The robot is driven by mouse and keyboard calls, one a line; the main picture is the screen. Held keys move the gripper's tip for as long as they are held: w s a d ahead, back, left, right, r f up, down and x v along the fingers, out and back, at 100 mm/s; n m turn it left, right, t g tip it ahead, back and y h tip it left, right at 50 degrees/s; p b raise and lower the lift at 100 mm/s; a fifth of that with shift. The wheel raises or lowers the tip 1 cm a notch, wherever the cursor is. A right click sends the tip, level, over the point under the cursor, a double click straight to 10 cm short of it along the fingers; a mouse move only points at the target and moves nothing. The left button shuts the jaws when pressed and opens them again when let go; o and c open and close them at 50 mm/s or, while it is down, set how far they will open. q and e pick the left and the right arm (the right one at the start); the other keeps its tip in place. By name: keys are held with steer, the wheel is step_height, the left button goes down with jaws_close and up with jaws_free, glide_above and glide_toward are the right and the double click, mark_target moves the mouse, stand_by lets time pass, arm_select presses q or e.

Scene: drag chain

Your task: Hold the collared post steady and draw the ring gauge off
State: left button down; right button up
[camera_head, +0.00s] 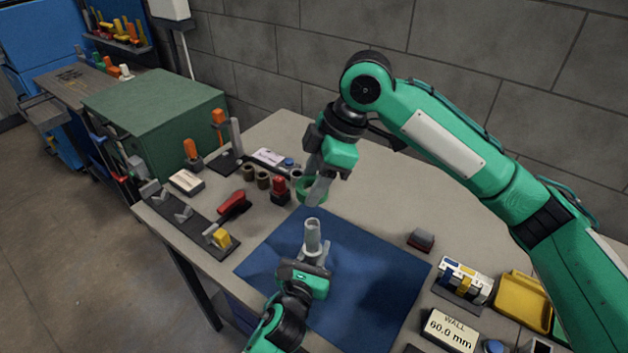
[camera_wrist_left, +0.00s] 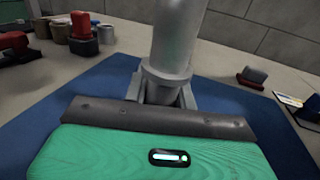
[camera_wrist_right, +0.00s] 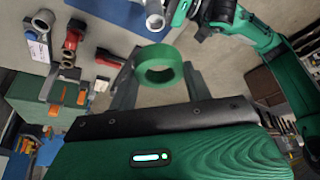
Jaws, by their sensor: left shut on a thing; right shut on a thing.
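The grey collared post (camera_head: 312,236) stands upright over the blue mat. My left gripper (camera_head: 314,264) is shut on it low down; the post and its collar (camera_wrist_left: 166,82) fill the middle of the left wrist view. The green ring gauge (camera_head: 303,187) is up beyond the post's top, clear of it. My right gripper (camera_head: 314,184) is shut on the ring, which shows between its fingers in the right wrist view (camera_wrist_right: 141,72). The post's top also shows in the right wrist view (camera_wrist_right: 154,22), apart from the ring.
The blue mat (camera_head: 375,285) has bare room right of the post. Behind it stand a red-topped piece (camera_head: 280,188) and several brown cylinders (camera_head: 262,179). A dark red block (camera_head: 421,239), a yellow tray (camera_head: 522,299) and a "WALL 60.0 mm" sign (camera_head: 450,329) lie to the right.

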arm_select(q)
steer(key=c, duration=1.1)
jaws_free()
steer(key=shift+o, duration=0.2)
steer(key=v, duration=1.2)
